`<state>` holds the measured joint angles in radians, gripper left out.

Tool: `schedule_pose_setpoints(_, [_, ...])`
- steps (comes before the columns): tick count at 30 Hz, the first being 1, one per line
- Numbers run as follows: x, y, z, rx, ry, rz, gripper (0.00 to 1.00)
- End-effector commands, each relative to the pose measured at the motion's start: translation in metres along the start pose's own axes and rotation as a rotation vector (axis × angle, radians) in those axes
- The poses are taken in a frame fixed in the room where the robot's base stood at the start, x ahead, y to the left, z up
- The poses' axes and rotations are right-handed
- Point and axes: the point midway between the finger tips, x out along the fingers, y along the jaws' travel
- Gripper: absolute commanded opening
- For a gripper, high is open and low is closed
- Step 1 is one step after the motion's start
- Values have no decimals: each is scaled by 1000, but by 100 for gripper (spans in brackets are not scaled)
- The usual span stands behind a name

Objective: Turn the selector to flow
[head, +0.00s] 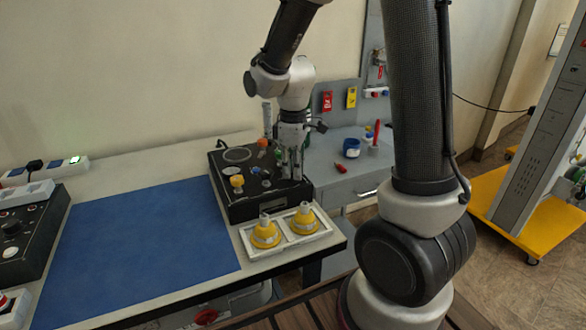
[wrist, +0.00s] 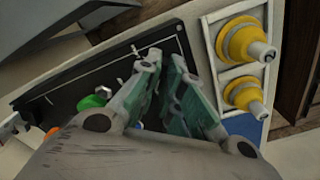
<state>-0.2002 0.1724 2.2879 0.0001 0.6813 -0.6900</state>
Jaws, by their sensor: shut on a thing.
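The black oxygen trainer panel (head: 255,207) stands on the bench with its knobs and fittings on top. My gripper (head: 290,177) points down over the panel's right part. In the wrist view my gripper (wrist: 166,68) has its two green-padded fingers close together at the panel face, beside white printed marks (wrist: 135,50). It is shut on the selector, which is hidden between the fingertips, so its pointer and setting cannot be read.
A white tray (head: 247,250) with two yellow masks (head: 265,233) sits in front of the panel. An orange-yellow knob (head: 237,182) rises at the panel's left. A blue mat (head: 150,245) lies left with clear space. Another black unit (head: 30,235) is far left.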

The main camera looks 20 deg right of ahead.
Motion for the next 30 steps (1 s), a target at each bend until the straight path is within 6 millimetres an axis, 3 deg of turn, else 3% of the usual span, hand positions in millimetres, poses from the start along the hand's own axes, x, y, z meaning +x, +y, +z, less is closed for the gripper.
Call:
schedule_pose_setpoints(18, [0, 0, 0, 559, 0, 0, 0])
schedule_pose_setpoints(30, [0, 0, 0, 813, 0, 0, 0])
